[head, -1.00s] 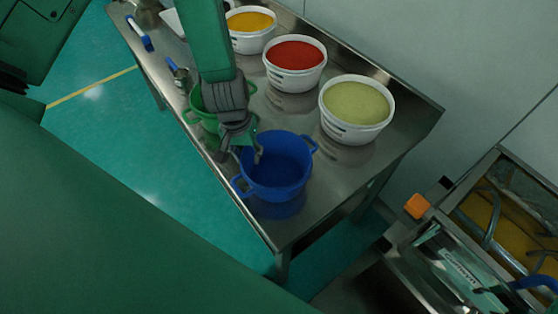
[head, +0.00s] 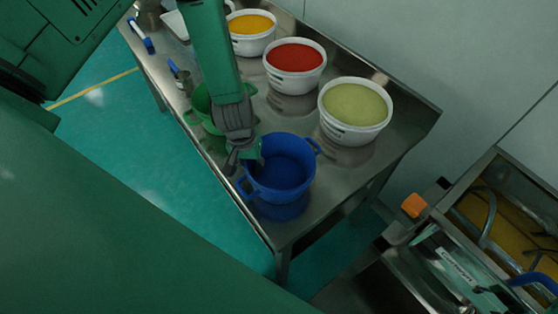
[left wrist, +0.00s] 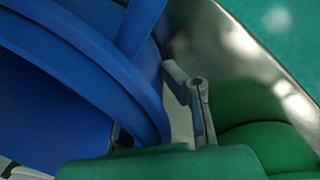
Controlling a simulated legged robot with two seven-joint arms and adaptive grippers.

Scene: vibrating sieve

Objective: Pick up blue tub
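The blue tub (head: 290,190) stands upright near the front end of the metal table, with a handle on each side. My left gripper (head: 246,160) is low over the tub's left rim, one finger outside the wall and the other at its inner side. The fingers look apart, with the rim between them; firm contact does not show. In the left wrist view, the blue tub (left wrist: 90,70) fills the left, and a grey finger of my left gripper (left wrist: 160,120) lies beside its rim. The other finger is mostly hidden. My right gripper is not in view.
A green tub (head: 203,103) stands close behind my left gripper, partly hidden by my arm. White tubs with yellow-green (head: 355,112), red (head: 295,65) and orange (head: 250,30) contents line the wall side. A machine (head: 440,265) with an orange knob stands at lower right.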

